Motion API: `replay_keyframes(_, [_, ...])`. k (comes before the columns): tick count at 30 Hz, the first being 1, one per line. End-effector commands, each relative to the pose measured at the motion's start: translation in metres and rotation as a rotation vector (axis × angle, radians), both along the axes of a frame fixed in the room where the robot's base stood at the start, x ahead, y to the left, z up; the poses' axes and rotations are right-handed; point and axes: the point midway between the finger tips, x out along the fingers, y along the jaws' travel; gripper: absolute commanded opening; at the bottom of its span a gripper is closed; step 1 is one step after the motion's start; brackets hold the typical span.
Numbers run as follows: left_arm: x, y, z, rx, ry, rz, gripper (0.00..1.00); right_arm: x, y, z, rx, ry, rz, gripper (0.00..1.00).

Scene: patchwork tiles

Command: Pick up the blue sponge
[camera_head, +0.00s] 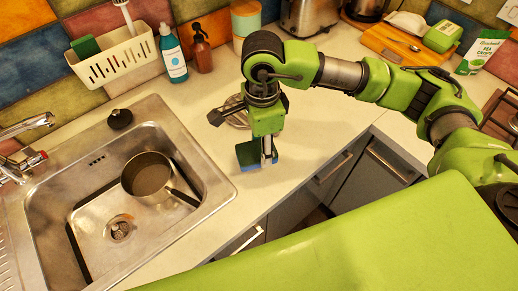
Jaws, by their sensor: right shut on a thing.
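The blue sponge (247,154) is at the counter's front edge, right of the sink. My right gripper (259,152) points down over it and is shut on it. The gripper's fingers hide part of the sponge. I cannot tell whether the sponge still touches the counter. My left gripper is not in the camera_head view.
The sink (87,180) with a saucepan (147,177) is on the left. A whisk-like wire thing (233,112) lies close behind my right gripper. A blue bottle (173,55) and a brown bottle (202,50) stand farther back.

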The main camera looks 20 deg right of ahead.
Motion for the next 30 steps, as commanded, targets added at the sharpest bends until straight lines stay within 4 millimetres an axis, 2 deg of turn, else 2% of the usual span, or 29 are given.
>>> replay_keyframes(1, [0.000, 0.000, -0.010, 0.000, 0.000, 0.000, 0.40, -0.008, 0.002, 0.008, 0.002, -0.008, 0.005, 0.35])
replay_keyframes(3, [0.000, 0.000, -0.016, 0.000, -0.001, 0.000, 0.40, -0.021, 0.003, 0.023, 0.001, -0.009, 0.007, 0.35])
replay_keyframes(9, [0.000, 0.000, -0.032, 0.000, -0.001, 0.000, 0.40, -0.068, 0.010, 0.041, -0.001, -0.005, 0.007, 0.35])
replay_keyframes(15, [0.000, 0.000, -0.039, 0.000, -0.001, 0.000, 0.40, -0.095, 0.015, 0.056, 0.001, -0.003, 0.003, 0.35])
replay_keyframes(21, [0.001, 0.000, -0.041, 0.000, -0.001, 0.000, 0.40, -0.107, 0.016, 0.062, -0.001, 0.000, 0.001, 0.35])
replay_keyframes(29, [0.000, 0.000, -0.040, 0.000, -0.001, 0.000, 0.40, -0.108, 0.017, 0.063, -0.001, 0.000, 0.000, 0.35])
replay_keyframes(30, [0.000, 0.000, -0.040, 0.000, -0.001, 0.000, 0.40, -0.108, 0.016, 0.063, -0.001, 0.000, 0.000, 0.41])
